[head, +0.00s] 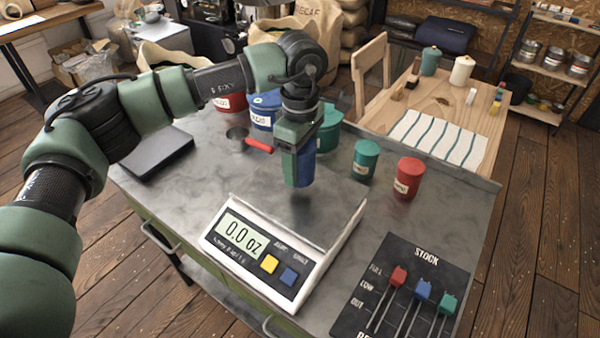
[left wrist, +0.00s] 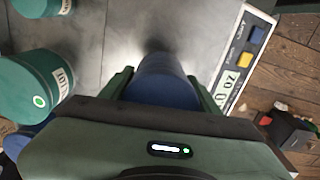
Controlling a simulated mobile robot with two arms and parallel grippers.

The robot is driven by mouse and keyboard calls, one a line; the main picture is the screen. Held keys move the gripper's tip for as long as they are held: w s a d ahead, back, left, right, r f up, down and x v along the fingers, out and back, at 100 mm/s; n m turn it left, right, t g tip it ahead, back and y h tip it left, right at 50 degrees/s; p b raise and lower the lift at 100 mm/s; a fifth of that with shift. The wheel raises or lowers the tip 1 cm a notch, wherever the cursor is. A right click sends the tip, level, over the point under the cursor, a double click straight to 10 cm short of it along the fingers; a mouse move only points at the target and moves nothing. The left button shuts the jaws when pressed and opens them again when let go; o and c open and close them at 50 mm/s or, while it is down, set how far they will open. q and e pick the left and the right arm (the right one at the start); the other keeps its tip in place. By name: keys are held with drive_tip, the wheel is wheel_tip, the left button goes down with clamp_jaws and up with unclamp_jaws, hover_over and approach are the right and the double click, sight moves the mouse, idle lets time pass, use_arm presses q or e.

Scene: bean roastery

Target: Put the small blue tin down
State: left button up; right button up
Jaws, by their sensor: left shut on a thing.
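The scale (head: 330,248) reads 0.0 oz. In the left wrist view the blue tin (left wrist: 166,78) sits between the two green fingers of my left gripper (left wrist: 163,88), which is shut on it. The gripper hides part of the tin. The scale's display (left wrist: 232,85) shows at the right there. My right gripper is not in view.
A large red tin (head: 230,101), large blue tin (head: 263,116) and large teal tin (head: 328,138) stand behind. A small teal tin (head: 363,160) and small red tin (head: 408,178) stand to the right. The STOCK board (head: 397,311) lies front right. A dark pad (head: 157,150) is at left.

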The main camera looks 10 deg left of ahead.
sight(300, 177)
use_arm(q)
wheel_tip(300, 177, down, 4)
drive_tip(key=shift+p, duration=0.55)
drive_tip(key=shift+f, duration=0.2)
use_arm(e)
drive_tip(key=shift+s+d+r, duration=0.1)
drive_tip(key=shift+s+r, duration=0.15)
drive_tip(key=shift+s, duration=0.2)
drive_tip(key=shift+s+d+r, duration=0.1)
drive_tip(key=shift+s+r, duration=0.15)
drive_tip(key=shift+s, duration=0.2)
use_arm(q)
drive_tip(key=shift+f, duration=0.1)
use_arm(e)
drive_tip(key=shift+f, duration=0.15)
use_arm(q)
drive_tip(key=o, duration=1.5)
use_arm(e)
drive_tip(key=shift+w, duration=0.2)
